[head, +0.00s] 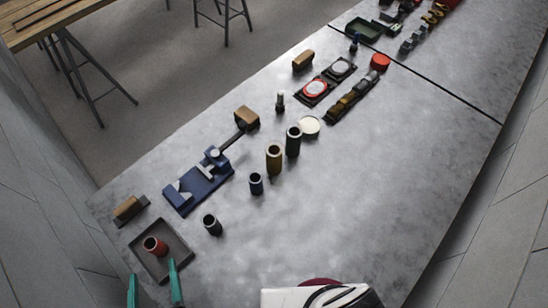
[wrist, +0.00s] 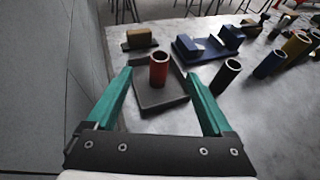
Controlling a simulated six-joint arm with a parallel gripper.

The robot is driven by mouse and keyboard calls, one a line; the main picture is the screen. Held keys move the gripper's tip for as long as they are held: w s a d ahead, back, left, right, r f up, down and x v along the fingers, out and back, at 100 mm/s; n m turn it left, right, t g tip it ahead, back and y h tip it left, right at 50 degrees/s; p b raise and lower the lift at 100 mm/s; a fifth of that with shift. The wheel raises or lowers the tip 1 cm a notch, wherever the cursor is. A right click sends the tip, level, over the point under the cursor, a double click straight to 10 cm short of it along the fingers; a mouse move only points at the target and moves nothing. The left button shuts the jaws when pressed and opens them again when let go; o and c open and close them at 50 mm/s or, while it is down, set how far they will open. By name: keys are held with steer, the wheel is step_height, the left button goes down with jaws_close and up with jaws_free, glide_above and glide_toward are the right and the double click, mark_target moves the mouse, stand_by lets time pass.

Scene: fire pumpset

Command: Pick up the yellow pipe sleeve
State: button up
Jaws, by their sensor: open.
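The yellow pipe sleeve (head: 274,157) stands upright on the grey metal table, near its middle, between a dark green sleeve and a smaller blue sleeve. In the wrist view it shows at the right edge (wrist: 295,46), partly cut off or overlapped. My gripper (head: 153,273), with teal fingers, is open and empty at the lower left, well away from the yellow sleeve. In the wrist view my gripper (wrist: 158,76) points toward a red sleeve (wrist: 159,69) standing in a dark tray; the red sleeve appears between the fingertips, and contact cannot be told.
The dark tray (head: 178,235) lies just beyond my fingers. A black sleeve (head: 212,224), blue sleeve (head: 256,184) and dark green sleeve (head: 293,142) stand nearby. A blue vise (head: 199,186) lies left of the yellow sleeve. The table right of the sleeves is clear.

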steer(key=w+d+r+m+h, duration=0.1)
steer(key=w+d+m+h, duration=0.25)
steer(key=w+m, duration=0.3)
steer(key=m+g+h, duration=0.7)
steer(key=m+g, duration=0.5)
steer(key=m, duration=1.1)
glide_toward(274, 158)
steer(key=s+f, duration=0.1)
steer(key=s, duration=0.2)
steer(key=s+a+f, duration=0.1)
steer(key=shift+s+a+f, duration=0.1)
steer(key=shift+s+f, duration=0.25)
steer(key=w+d+r+m+y, duration=0.5)
steer(key=w+d+m+y, duration=0.1)
steer(key=w+m, duration=0.25)
steer(key=shift+h, duration=0.25)
steer(key=f, duration=0.5)
steer(key=s+f, duration=0.1)
steer(key=f, duration=0.9)
steer(key=shift+s+a+f, duration=0.1)
steer(key=shift+s, duration=0.1)
jaws_close()
